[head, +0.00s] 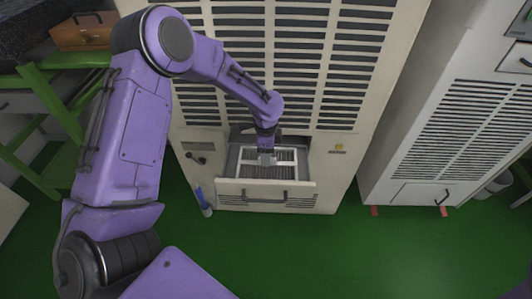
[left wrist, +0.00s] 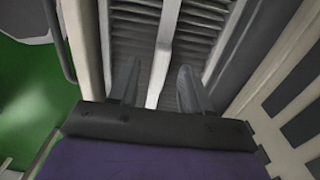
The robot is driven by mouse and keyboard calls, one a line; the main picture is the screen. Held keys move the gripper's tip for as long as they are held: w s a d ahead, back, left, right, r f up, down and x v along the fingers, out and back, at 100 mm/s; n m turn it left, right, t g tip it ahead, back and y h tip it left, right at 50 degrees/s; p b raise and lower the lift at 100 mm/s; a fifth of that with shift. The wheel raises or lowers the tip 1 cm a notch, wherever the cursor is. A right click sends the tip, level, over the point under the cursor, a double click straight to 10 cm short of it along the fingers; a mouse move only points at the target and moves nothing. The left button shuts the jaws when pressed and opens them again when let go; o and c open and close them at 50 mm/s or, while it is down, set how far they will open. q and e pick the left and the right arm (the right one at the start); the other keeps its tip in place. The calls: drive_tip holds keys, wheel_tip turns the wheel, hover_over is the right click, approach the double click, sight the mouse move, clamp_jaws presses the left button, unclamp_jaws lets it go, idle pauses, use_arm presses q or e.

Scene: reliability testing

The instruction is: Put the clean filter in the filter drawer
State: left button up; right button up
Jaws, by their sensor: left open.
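The filter drawer (head: 232,187) is pulled out at the foot of the large beige cabinet in the head view. The filter (head: 284,170), a white frame over a grey pleated face, lies inside the drawer. My left gripper (head: 266,158) is over the filter inside the drawer opening, pointing down. In the left wrist view, the left gripper (left wrist: 158,70) is open, with a finger on each side of the white middle bar of the filter (left wrist: 162,55). Whether the fingers touch the bar cannot be told. My right gripper is not in view.
The beige cabinet (head: 345,155) rises right behind the drawer. A drawer handle (head: 264,195) sticks out in front. A blue-and-white object (head: 202,201) stands on the floor left of the drawer. A second cabinet (head: 415,195) is at right, a green rack (head: 45,85) at left. Green floor in front is clear.

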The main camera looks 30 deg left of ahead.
use_arm(q)
wheel_tip(320, 180, up, 10)
drive_tip(key=shift+r+p, duration=0.25)
drive_tip(key=shift+p, duration=0.15)
idle(0.3)
